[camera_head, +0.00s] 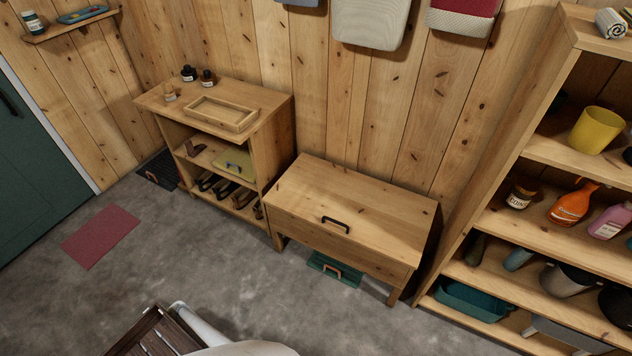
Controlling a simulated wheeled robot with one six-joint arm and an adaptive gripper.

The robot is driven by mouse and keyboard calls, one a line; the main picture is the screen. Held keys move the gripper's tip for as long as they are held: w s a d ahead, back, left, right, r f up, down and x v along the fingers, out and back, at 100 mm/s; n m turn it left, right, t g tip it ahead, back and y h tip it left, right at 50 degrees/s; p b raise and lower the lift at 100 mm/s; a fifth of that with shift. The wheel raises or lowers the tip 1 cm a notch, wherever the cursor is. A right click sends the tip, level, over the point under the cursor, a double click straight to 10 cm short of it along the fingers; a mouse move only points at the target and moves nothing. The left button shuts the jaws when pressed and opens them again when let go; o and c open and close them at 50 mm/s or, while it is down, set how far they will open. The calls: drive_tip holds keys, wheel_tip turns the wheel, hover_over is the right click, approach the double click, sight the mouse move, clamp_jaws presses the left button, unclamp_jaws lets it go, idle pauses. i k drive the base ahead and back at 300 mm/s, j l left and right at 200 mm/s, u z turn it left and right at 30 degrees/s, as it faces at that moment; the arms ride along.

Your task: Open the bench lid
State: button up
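The wooden bench (345,247) stands against the plank wall, right of the middle of the head view. Its lid (365,200) is a flat pine board and lies down flat. A dark handle (336,225) sits near the lid's front edge. My gripper does not show in this view. A pale, rounded part at the bottom edge may be mine, well in front of the bench.
A shoe cabinet (275,165) with a tray (220,113) on top stands left of the bench. A tall shelf (480,215) with bottles and pots stands close on the right. The grey floor before the bench is clear.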

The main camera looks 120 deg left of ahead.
sight(393, 223)
drive_tip(key=u, duration=3)
drive_tip(key=i+j, duration=0.15)
drive_tip(key=j, duration=0.15)
drive_tip(key=i+j+u, duration=0.15)
drive_tip(key=j, duration=0.15)
